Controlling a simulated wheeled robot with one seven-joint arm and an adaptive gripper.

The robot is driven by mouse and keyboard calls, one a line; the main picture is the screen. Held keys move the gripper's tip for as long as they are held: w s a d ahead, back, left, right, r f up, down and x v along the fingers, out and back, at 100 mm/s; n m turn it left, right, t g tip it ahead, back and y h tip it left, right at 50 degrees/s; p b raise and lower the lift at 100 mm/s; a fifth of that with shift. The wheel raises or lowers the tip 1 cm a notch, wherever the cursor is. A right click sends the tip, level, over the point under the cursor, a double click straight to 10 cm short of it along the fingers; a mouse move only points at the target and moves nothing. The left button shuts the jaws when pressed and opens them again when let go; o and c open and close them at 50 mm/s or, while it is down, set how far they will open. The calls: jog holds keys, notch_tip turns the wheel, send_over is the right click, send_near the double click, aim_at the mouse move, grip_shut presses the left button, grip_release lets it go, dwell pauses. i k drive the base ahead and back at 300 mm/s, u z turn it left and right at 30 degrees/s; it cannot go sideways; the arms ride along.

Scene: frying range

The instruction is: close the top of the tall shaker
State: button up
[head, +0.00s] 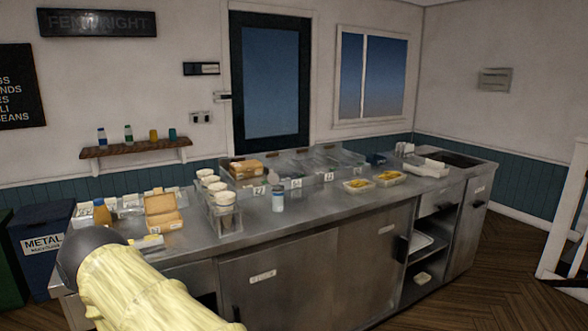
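A small upright cylinder, white with a blue-grey band and a pale top, stands on the steel counter (310,222) near its front edge; it looks like the tall shaker (278,200). It is too small in the head view to tell whether its top is open or shut. Part of my arm, in a pale yellow cover with a dark rounded joint, shows at the lower left. My gripper is not in view. Nothing is touching the shaker.
A rack of white cups (224,197) stands left of the shaker, with an open cardboard box (162,212) farther left. Glass-fronted bins stand behind it. Two food trays (390,179) (357,186) lie to the right. The counter front between shaker and trays is clear.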

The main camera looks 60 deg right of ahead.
aim_at(273, 178)
jog(key=z, duration=1)
jog(key=i, duration=1)
jog(key=z, duration=0.95)
jog(key=k, duration=0.5)
jog(key=u, duration=0.95)
jog(key=i, duration=0.7)
jog(key=z, duration=1.2)
